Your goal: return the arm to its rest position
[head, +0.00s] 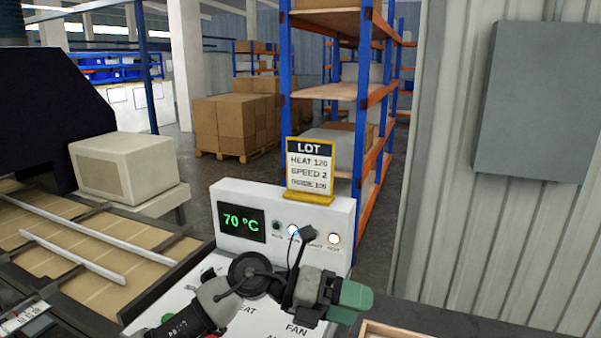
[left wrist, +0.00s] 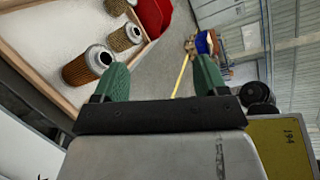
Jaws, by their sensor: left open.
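My left arm comes in from the bottom in the head view, in front of the white control panel (head: 345,215). My left gripper (head: 354,300) has green fingers and is over the right part of the panel's sloping face. In the left wrist view its two fingers (left wrist: 160,82) stand wide apart with nothing between them. My right gripper is not in view. The panel's display (head: 241,222) reads 70 °C. The arm hides part of the panel's labels and controls.
A lot card (head: 310,168) on the panel reads HEAT 120, SPEED 2; its last line is unclear. A conveyor (head: 60,240) runs at left. The left wrist view shows filter cartridges (left wrist: 88,64) in a wooden tray (left wrist: 30,62), beside a red object (left wrist: 152,14). A grey wall stands right.

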